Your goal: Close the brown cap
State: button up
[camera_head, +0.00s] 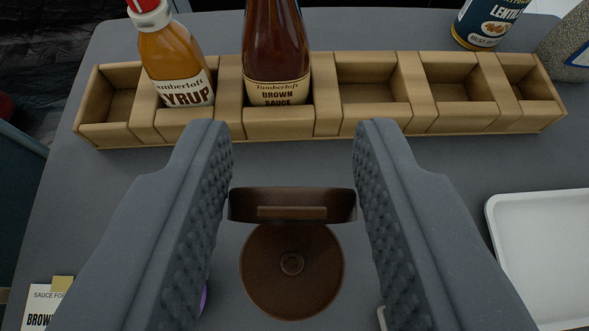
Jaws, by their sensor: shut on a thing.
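The brown cap (292,270) is below and between the fingers of my gripper (293,170). Its round face points up, with a small ringed nozzle in the middle. A dark brown flap (292,205) with a raised bar stands up at the far edge of this round face, so the cap looks open. My gripper is shut on the flap, with one ridged grey finger at each end of it. What lies under the cap is hidden.
A wooden rack (325,110) holds a syrup bottle (175,60) and a brown sauce bottle (277,50); its other compartments look empty. A lentil can (485,25) stands behind. A white tray (545,260) is right; a label card (40,305) is lower left.

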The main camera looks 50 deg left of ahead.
aim_at(293, 316)
jog(key=shift+s+f+y+b, duration=0.1)
jog(key=shift+f+y+b, duration=0.2)
jog(key=shift+f+b, duration=0.4)
jog(key=shift+s+d+t+b, duration=0.1)
jog(key=shift+t+b, duration=0.3)
jog(key=shift+b, duration=0.45)
jog(key=shift+s+r+t+y+b, duration=0.15)
jog(key=shift+t+y+b, duration=0.25)
jog(key=shift+y+b, duration=0.3)
jog(key=shift+s+d+t+y, duration=0.15)
jog(key=shift+t+y, duration=0.15)
jog(key=shift+y, duration=0.1)
jog(key=shift+s+d+f+t+y+b, duration=0.1)
jog(key=shift+d+f+t+y, duration=0.15)
jog(key=shift+t+y, duration=0.35)
jog(key=shift+s+d+f+t+y+b, duration=0.1)
jog(key=shift+f+t+y, duration=0.1)
jog(key=shift+t+y, duration=0.4)
jog(key=shift+d+f+t+y+b, duration=0.1)
jog(key=shift+d+f+t+y, duration=0.15)
jog(key=shift+t+y, duration=0.35)
jog(key=shift+d+f+t+y, duration=0.1)
jog(key=shift+f+t+y, duration=0.3)
jog(key=shift+t+y, duration=0.4)
jog(key=shift+s+f+t+y, duration=0.2)
jog(key=shift+t+y, duration=0.1)
jog(key=shift+y, duration=0.5)
jog(key=shift+d+t, duration=0.15)
jog(key=shift+t, duration=0.25)
